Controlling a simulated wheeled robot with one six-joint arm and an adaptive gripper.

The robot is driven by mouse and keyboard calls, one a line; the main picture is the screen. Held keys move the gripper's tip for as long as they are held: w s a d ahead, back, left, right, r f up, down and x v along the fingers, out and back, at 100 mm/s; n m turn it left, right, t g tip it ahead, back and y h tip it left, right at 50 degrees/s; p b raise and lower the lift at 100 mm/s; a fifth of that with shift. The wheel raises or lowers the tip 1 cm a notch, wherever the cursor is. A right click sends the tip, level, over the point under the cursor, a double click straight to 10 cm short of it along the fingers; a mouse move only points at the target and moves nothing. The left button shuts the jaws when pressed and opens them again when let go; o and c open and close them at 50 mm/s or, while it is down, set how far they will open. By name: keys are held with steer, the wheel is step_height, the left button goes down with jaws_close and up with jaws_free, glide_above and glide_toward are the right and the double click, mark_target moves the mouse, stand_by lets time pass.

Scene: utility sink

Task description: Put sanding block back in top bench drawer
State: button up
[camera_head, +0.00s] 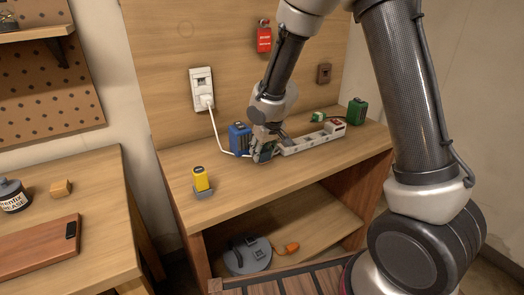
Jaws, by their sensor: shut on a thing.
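My gripper (264,146) is low over the workbench at the left end of a white power strip (312,138). It is shut on a small green-and-pale object (263,153), mostly hidden by the fingers; I cannot tell exactly what it is. A small tan block (61,188), which may be the sanding block, lies on the left bench, well away from my gripper. No bench drawer can be clearly made out.
A blue unit (239,138) stands close left of my gripper, a yellow one (201,179) nearer the front, a green one (357,111) at right. A white cord runs from the wall outlet (203,89). The left bench (105,185) holds a bottle (12,195) and brown case (38,249).

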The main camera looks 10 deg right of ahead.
steer(key=o, duration=1.1)
steer(key=shift+r, duration=0.15)
